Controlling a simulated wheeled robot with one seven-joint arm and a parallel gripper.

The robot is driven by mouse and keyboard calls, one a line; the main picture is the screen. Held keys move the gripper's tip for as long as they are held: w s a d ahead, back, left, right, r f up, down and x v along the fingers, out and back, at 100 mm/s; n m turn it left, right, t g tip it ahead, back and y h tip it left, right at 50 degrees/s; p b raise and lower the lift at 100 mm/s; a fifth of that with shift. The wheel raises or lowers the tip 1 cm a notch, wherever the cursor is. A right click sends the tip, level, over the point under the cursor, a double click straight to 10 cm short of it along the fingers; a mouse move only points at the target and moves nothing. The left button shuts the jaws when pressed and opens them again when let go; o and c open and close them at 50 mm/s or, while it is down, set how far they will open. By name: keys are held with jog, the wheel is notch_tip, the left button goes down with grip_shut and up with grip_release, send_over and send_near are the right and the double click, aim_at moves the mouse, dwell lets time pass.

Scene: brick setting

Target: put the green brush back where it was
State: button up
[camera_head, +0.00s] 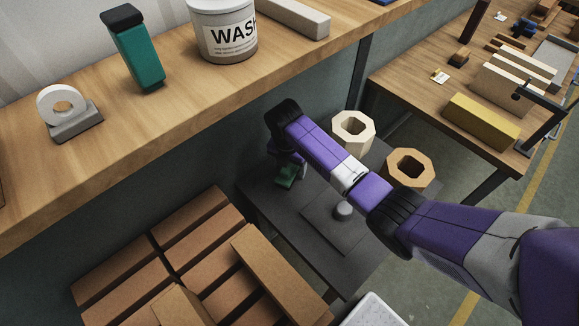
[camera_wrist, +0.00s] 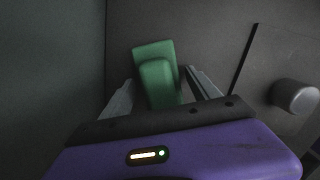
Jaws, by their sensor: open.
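The green brush (camera_wrist: 152,55) lies on the dark grey low table (camera_head: 268,205). In the wrist view its block shape points up between my fingers. In the head view only a green part of it (camera_head: 286,177) shows below my gripper, the rest hidden by my wrist. My gripper (camera_wrist: 160,80) is open, with one finger on each side of the brush's near end. I cannot tell whether the fingers touch it. In the head view my gripper (camera_head: 292,160) is low over the table's far left part, mostly hidden by my arm.
A grey knob (camera_head: 342,211) stands on a dark plate right of the brush. Two octagonal holders (camera_head: 354,131) (camera_head: 411,170) stand behind. Bricks (camera_head: 190,218) lie front left. The wooden shelf (camera_head: 190,100) above holds a teal bottle (camera_head: 140,55), a WASH tub (camera_head: 222,35) and a tape dispenser (camera_head: 72,118).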

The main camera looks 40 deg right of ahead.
jog(key=r, duration=0.4)
jog(key=a+r, duration=0.1)
jog(key=r, duration=0.7)
jog(key=shift+s+a, duration=0.2)
jog(key=shift+s, duration=0.05)
jog(key=shift+s, duration=0.1)
